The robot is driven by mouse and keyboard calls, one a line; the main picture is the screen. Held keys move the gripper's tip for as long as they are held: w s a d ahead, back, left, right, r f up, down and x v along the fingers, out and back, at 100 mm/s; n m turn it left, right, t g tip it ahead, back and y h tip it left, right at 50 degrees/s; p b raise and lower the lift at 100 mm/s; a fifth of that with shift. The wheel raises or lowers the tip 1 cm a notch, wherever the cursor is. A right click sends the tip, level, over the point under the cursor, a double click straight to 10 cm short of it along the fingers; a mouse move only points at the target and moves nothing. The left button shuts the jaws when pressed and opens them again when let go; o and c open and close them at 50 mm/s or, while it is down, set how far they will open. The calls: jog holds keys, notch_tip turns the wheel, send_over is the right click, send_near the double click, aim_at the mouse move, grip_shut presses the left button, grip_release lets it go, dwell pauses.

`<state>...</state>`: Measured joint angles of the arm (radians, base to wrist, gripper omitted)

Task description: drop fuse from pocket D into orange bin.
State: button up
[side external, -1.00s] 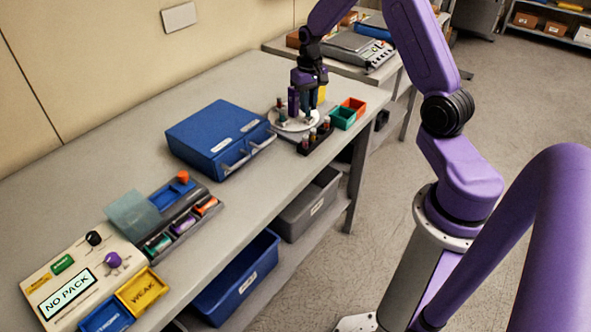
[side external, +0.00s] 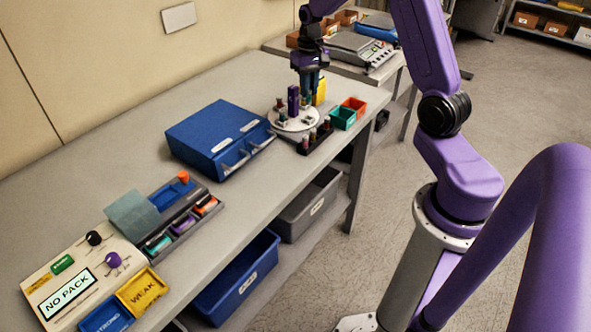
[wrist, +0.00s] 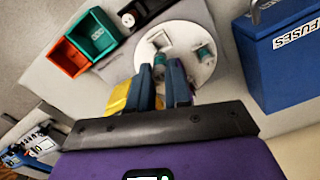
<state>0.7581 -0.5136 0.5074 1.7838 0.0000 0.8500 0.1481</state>
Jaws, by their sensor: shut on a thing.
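My gripper (side external: 311,92) is above the white round turntable (side external: 286,125), pointing down. In the wrist view its fingers (wrist: 160,76) are close together, shut on a fuse that is mostly hidden between them. The turntable also shows in the wrist view (wrist: 208,72), with small teal-banded pieces on it. Pocket letters are too small to read. The orange bin (side external: 355,103) stands right of the turntable, behind the teal bin. It also shows at upper left in the wrist view (wrist: 66,60) and looks empty.
The teal bin (side external: 343,117) adjoins the orange one. A purple post (side external: 293,101) rises at the turntable. A yellow object (side external: 321,91) stands behind. A blue case (side external: 215,135) is to the left.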

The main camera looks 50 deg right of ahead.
jog(key=shift+r, duration=0.45)
jog(key=s+d+f, duration=0.1)
jog(key=s+d, duration=0.3)
jog(key=d, duration=0.5)
jog(key=s+d, duration=0.3)
jog(key=d, duration=0.5)
jog(key=shift+d+f, duration=0.2)
jog(key=shift+f, duration=2.65)
jog(key=o, duration=0.9)
